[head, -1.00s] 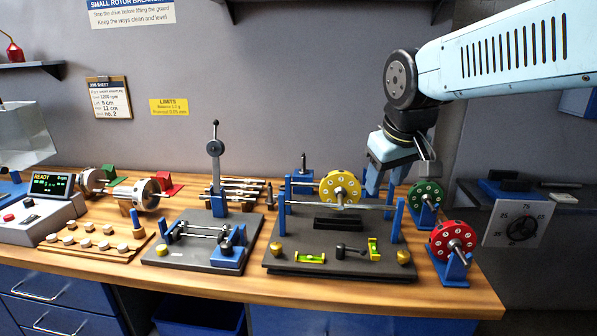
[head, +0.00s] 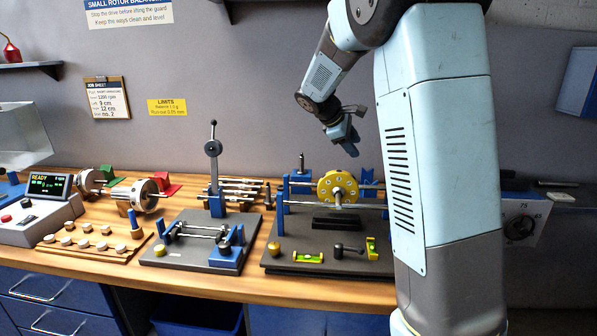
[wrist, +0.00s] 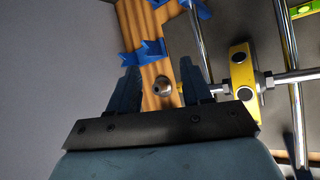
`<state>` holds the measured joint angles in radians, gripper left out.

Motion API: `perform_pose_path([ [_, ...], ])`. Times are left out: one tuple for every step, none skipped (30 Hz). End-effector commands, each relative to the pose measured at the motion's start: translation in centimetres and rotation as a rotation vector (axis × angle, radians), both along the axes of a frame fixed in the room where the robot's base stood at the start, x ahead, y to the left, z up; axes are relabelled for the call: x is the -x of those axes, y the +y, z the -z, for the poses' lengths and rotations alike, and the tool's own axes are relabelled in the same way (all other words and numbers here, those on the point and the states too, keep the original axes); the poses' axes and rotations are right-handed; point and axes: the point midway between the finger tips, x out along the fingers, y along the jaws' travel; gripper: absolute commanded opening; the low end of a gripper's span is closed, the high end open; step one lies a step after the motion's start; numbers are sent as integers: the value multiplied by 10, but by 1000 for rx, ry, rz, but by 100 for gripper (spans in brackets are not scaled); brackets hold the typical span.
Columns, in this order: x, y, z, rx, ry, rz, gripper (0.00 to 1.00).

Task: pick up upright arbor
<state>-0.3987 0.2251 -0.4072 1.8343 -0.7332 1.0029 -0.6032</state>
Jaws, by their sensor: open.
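The upright arbor (head: 302,163) is a short grey post standing at the back of the bench, left of the yellow rotor disc. In the wrist view a round grey top (wrist: 163,87), apparently the arbor seen from above, shows between my fingers. My gripper (head: 350,140) hangs in the air above and to the right of the arbor, behind the yellow disc. In the wrist view my gripper (wrist: 160,73) has its dark fingers spread, with nothing held. The arbor's lower end is hidden in both views.
The yellow disc (head: 338,180) sits on a shaft across the dark balancing stand (head: 290,258), close by. Blue V-supports (wrist: 150,50) stand near the arbor. Several lying arbors (head: 240,187) are to its left. My arm hides the bench's right end.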

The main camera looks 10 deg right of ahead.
Motion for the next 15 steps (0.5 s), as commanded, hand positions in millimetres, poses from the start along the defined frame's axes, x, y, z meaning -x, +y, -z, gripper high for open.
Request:
perform_pose_path([
  [-17, 3, 6, 53, 30, -33, 49],
  [-26, 5, 8, 84, 46, -51, 49],
  [-38, 6, 11, 127, 68, -76, 49],
  [-47, 8, 13, 159, 84, -95, 49],
  [-56, 10, 16, 192, 101, -114, 49],
  [-68, 13, 18, 235, 123, -139, 49],
  [-77, 16, 21, 270, 140, -159, 49],
  [-85, 19, 23, 303, 155, -177, 49],
  [-97, 23, 25, 349, 177, -203, 49],
  [-105, 27, 27, 383, 194, -221, 49],
  [-114, 31, 30, 418, 211, -240, 49],
  [-125, 37, 32, 466, 232, -264, 49],
  [-133, 42, 35, 501, 250, -283, 49],
  [-141, 47, 37, 538, 265, -301, 49],
  [-152, 54, 39, 587, 288, -325, 49],
])
